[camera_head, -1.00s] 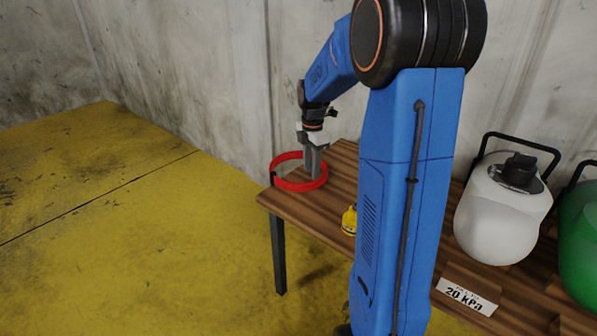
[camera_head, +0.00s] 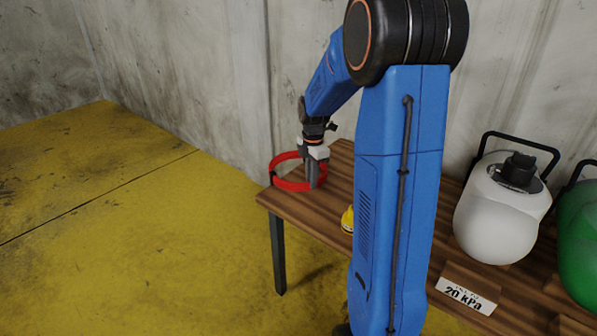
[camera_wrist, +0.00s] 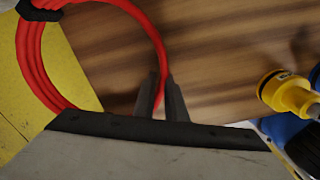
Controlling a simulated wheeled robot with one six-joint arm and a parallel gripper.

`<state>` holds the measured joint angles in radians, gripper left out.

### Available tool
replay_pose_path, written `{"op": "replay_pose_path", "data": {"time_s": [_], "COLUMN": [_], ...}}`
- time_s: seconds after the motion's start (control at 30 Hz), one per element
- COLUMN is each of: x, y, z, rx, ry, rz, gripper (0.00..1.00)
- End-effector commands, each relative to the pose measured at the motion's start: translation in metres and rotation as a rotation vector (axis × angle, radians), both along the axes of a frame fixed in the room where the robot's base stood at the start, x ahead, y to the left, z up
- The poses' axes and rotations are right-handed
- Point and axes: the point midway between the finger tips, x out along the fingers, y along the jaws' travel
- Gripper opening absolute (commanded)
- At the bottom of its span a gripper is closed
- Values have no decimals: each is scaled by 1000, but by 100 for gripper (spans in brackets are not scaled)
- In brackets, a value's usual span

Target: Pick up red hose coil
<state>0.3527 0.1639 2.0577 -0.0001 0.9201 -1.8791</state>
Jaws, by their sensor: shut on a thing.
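The red hose coil (camera_head: 284,185) sits at the left end of the wooden table in the head view. In the wrist view the coil (camera_wrist: 158,45) curves from the left edge round to the fingers, with a black band at the upper left. My gripper (camera_head: 313,178) points down at the coil's right side. In the wrist view my gripper (camera_wrist: 162,100) is shut on the red hose, one finger on each side of it. I cannot tell whether the coil is clear of the table top.
The wooden table (camera_head: 325,196) also holds a yellow fitting (camera_head: 347,220), a white container (camera_head: 500,215), a green container (camera_head: 582,235) and a "20 kPa" sign (camera_head: 467,295). The yellow fitting (camera_wrist: 290,93) is right of the fingers. A concrete wall (camera_head: 200,70) stands behind; yellow floor (camera_head: 120,230) is clear.

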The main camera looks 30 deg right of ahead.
Motion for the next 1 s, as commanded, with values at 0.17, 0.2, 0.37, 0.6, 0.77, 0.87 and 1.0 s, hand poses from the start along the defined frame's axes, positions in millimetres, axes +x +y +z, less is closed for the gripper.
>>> {"op": "replay_pose_path", "data": {"time_s": [0.17,0.2,0.37,0.6,0.77,0.87,1.0], "x": [0,0,1,1,1,0,0], "y": [0,0,0,0,0,0,0], "z": [1,3,21,65,87,96,101], "rx": [0,-1,-1,-1,-1,0,0], "ry": [-1,-2,-4,-5,-4,-1,-2], "rz": [0,0,0,0,0,0,0], "gripper": [0,0,0,0,0,0,0]}}
